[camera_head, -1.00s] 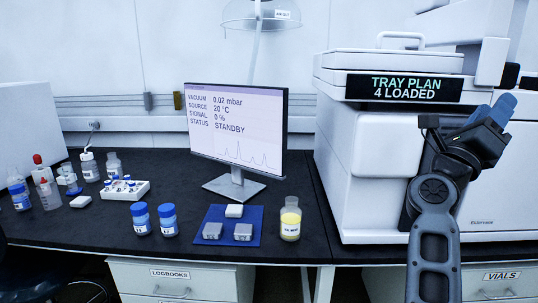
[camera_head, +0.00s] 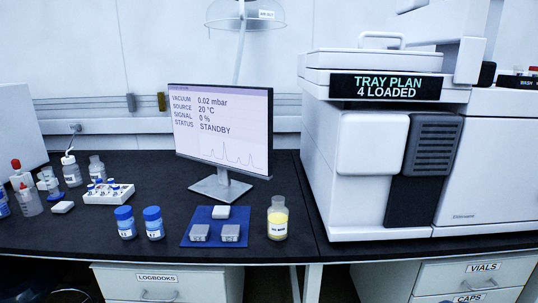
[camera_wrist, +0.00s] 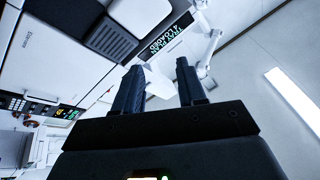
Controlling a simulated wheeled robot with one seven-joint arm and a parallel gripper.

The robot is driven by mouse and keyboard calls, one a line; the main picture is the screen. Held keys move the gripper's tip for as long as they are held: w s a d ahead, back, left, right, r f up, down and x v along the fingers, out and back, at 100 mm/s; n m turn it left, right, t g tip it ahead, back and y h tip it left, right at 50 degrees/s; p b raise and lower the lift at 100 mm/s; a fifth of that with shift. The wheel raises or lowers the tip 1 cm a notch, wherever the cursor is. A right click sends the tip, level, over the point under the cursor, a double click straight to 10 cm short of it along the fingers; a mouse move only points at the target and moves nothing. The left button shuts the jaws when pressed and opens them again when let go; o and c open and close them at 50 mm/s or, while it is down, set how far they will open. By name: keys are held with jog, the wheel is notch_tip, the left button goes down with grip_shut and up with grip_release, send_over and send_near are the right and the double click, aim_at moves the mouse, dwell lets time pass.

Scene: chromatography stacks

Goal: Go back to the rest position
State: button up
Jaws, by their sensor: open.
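My gripper (camera_wrist: 156,88) shows in the wrist view, with its two dark fingers apart and nothing between them. Beyond the fingers in that view are the front of the white instrument (camera_wrist: 60,60) and the tilted wall and ceiling. My arm and gripper do not show in the head view. The white instrument (camera_head: 370,155) stands at the right of the bench there, with a display (camera_head: 386,87) reading "TRAY PLAN 4 LOADED".
The dark bench (camera_head: 330,250) holds a monitor (camera_head: 222,130), a blue mat (camera_head: 190,240) with several small blocks, a yellow-filled bottle (camera_head: 278,220), two blue-capped jars (camera_head: 139,222) and a white vial rack (camera_head: 90,197). Drawers (camera_head: 160,282) sit below.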

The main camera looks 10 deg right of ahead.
jog(key=s+a+f+n+g+y, duration=0.1)
jog(key=s+a+f+n+g, duration=0.1)
jog(key=s, duration=0.5)
jog(key=s+a+f+n+g+y, duration=0.1)
jog(key=s+a+f+n+g, duration=0.1)
jog(key=s+a, duration=0.3)
jog(key=s+a+f+n+g+y, duration=0.1)
jog(key=s+a+f+n+g, duration=0.1)
jog(key=s, duration=0.8)
jog(key=shift+a+f+n+g+y, duration=0.3)
jog(key=shift+a+f+n+g, duration=0.1)
jog(key=shift+a+n+g, duration=0.35)
jog(key=shift+s, duration=0.1)
